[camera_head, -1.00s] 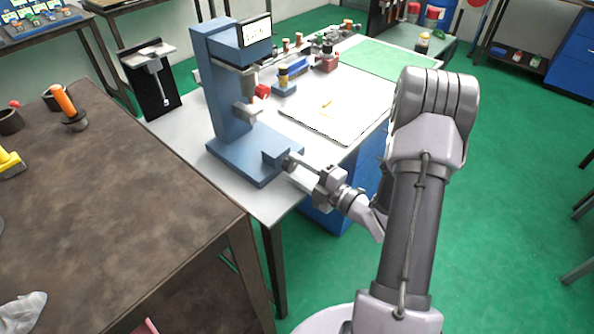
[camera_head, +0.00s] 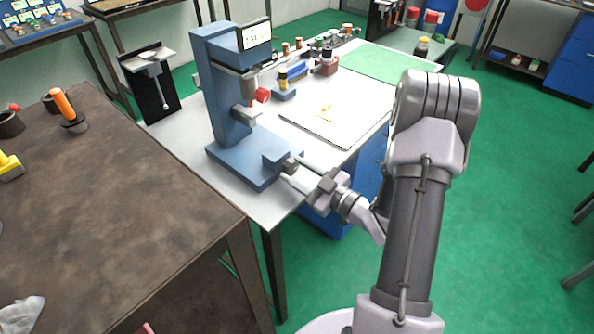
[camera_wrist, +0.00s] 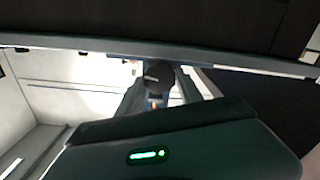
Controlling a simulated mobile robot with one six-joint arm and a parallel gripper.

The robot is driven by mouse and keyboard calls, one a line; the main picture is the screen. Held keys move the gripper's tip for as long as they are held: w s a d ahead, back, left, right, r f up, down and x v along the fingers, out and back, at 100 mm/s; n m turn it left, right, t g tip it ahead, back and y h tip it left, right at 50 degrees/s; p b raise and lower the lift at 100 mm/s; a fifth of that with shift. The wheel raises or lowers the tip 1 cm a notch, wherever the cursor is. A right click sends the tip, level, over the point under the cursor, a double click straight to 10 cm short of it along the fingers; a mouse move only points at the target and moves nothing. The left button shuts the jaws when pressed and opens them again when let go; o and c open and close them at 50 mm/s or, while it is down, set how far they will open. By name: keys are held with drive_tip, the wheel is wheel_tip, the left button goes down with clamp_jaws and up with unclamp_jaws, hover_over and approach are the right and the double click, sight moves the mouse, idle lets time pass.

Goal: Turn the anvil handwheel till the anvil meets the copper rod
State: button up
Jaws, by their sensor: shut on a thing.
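A blue press-like machine (camera_head: 228,105) stands on the white table, with a grey spindle part (camera_head: 246,114) and a red knob (camera_head: 262,95) under its head. I cannot clearly make out the copper rod or its gap to the anvil. The anvil handwheel (camera_wrist: 155,77) shows in the wrist view as a dark round knob with a pale mark, between my fingers. In the head view it is mostly hidden at the block (camera_head: 283,156) on the machine's base. My gripper (camera_head: 291,170) is shut on it, reaching in from the right.
A display (camera_head: 255,35) tops the machine. A brown table (camera_head: 110,205) stands at the left. Green floor lies open at right.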

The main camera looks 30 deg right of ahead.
drive_tip(key=m+p, duration=0.1)
drive_tip(key=m, duration=0.3)
drive_tip(key=shift+r+m, duration=0.1)
drive_tip(key=shift+m, duration=0.2)
drive_tip(key=m+p, duration=0.1)
drive_tip(key=m, duration=0.2)
drive_tip(key=shift+d+m, duration=0.1)
drive_tip(key=shift+m, duration=0.3)
drive_tip(key=m+p, duration=0.1)
drive_tip(key=m, duration=0.3)
drive_tip(key=shift+p, duration=0.3)
drive_tip(key=m+p, duration=0.1)
drive_tip(key=m, duration=0.3)
drive_tip(key=m+p, duration=0.2)
drive_tip(key=m, duration=0.3)
drive_tip(key=shift+w, duration=0.1)
drive_tip(key=m+p, duration=0.2)
drive_tip(key=m, duration=0.4)
drive_tip(key=shift+f, duration=0.2)
drive_tip(key=o, duration=1.4)
drive_tip(key=shift+f, duration=0.1)
drive_tip(key=shift+c, duration=0.2)
